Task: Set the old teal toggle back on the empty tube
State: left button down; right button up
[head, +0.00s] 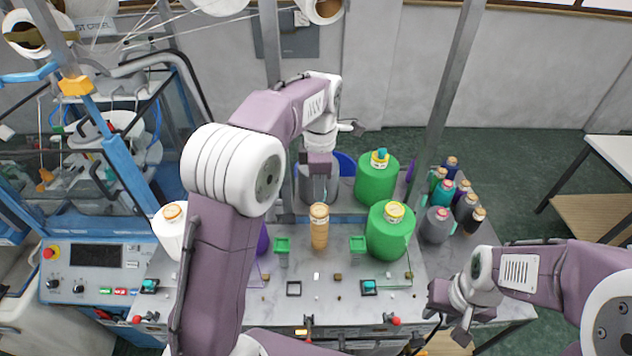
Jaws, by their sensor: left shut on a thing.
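My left gripper (318,188) points straight down over a grey cone (331,190) in the back row. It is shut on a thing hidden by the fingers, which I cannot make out. A bare tan tube (319,228) stands upright in front of that cone. A small teal piece (381,153) sits on top of the back green cone (376,182). Other small teal pieces sit in square holders on the front panel, at the left (149,285) and at the right (369,286). My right gripper (448,318) is at the table's right front, open and empty.
A front green cone (389,236) stands right of the tube, a white cone (171,236) to its left. Several small coloured cones (443,190) crowd the right. A control panel (95,268) stands left.

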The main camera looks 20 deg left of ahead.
pick_arm(q)
jog(key=shift+s+d+f, duration=0.1)
jog(key=shift+d+f, duration=0.05)
jog(key=shift+d, duration=0.1)
jog(key=shift+w+a+f+b, duration=0.2)
jog(key=shift+a+f+b, duration=0.25)
jog(key=shift+f+b, duration=0.2)
jog(key=shift+f, duration=0.25)
jog(key=shift+s+d+f+b, duration=0.1)
jog(key=shift+d+f+b, duration=0.15)
jog(key=shift+f+b, duration=0.6)
jog(key=shift+b, duration=0.4)
jog(key=shift+a+f, duration=0.2)
jog(key=shift+f, duration=0.3)
jog(key=shift+d, duration=0.1)
jog(key=shift+f, duration=0.15)
